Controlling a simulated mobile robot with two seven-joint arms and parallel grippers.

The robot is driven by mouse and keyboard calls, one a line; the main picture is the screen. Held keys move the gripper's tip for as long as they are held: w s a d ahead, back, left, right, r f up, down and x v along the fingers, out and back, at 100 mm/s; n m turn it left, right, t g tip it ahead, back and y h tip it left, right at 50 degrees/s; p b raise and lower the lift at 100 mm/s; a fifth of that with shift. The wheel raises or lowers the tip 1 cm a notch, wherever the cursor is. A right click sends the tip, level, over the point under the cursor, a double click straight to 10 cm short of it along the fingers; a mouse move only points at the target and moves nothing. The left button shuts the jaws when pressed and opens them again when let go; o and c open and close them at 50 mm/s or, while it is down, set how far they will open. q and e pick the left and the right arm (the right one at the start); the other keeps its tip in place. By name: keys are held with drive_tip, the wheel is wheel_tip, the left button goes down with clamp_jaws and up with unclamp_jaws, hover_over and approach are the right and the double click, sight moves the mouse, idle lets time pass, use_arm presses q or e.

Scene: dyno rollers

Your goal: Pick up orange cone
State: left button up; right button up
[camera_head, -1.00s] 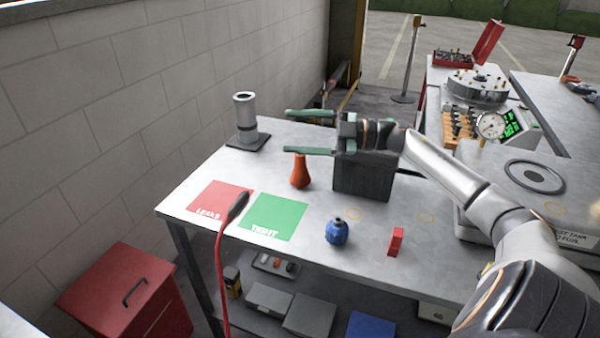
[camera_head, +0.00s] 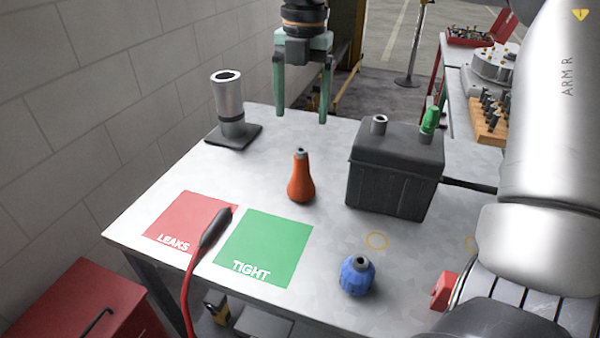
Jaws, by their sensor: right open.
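The orange cone (camera_head: 301,181) stands upright on the grey workbench (camera_head: 330,217), left of a dark battery-like box. It is bottle-shaped with a narrow grey tip. My right gripper (camera_head: 302,116) is above and behind the cone, pointing down. Its two green fingers are spread apart with nothing between them, and they do not touch the cone. My left gripper is not in the picture.
The dark box (camera_head: 388,190) with a green cap stands right of the cone. A metal cylinder (camera_head: 229,105) stands at the back left. Red LEAKS (camera_head: 185,212) and green TIGHT (camera_head: 268,245) squares lie in front, with a black-tipped red cable (camera_head: 190,285). A blue knobbed part (camera_head: 357,276) is at the front.

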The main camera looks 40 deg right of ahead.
sight(301, 155)
drive_tip(key=shift+w+f, duration=0.1)
drive_tip(key=shift+f, duration=0.2)
wheel_tip(301, 155, down, 12)
drive_tip(key=shift+b, duration=0.65)
clamp_jaws()
